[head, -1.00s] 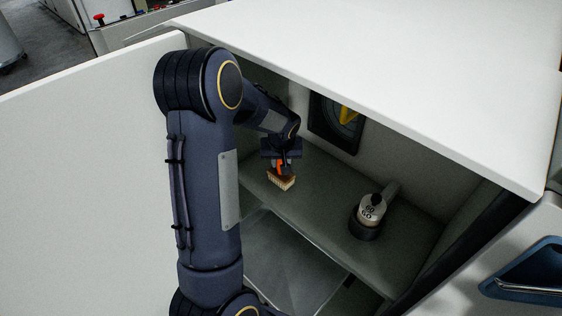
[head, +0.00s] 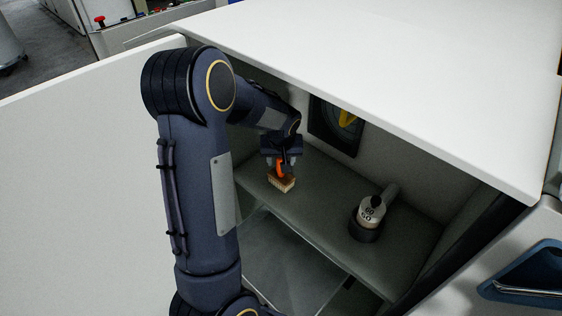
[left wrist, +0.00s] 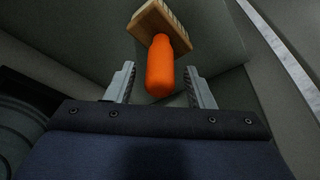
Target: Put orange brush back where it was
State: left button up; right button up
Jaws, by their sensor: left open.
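The orange brush (head: 281,180) has an orange handle and a tan bristle block, and it is on the grey shelf (head: 330,196) inside the cabinet. My left gripper (head: 284,165) is at its handle, reaching in from the left. In the left wrist view the brush (left wrist: 161,66) shows its handle end between the spread fingers of my left gripper (left wrist: 160,88), with a gap visible on both sides. The bristle block lies beyond the fingertips. My right gripper is not in view.
The white cabinet top (head: 400,70) overhangs the shelf. An open white door panel (head: 80,170) is at the left. A dark round-faced fitting (head: 338,125) is on the back wall.

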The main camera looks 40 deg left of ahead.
aim_at(281, 179)
pick_arm(q)
jog(key=s+d+r+m+t+h, duration=0.2)
jog(key=s+d+r+m+h, duration=0.15)
jog(key=s+d+r, duration=0.9)
jog(key=s+d+m+h, duration=0.1)
jog(key=s+d, duration=0.2)
jog(key=s, duration=0.2)
jog(key=s+d+m+t+h, duration=0.1)
jog(key=s+d+m, duration=0.1)
jog(key=s+d, duration=0.2)
jog(key=shift+s+r+p, duration=0.3)
jog(key=shift+s+r, duration=0.1)
jog(key=shift+s, duration=0.8)
jog(key=shift+a+h, duration=0.1)
jog(key=shift+h, duration=0.15)
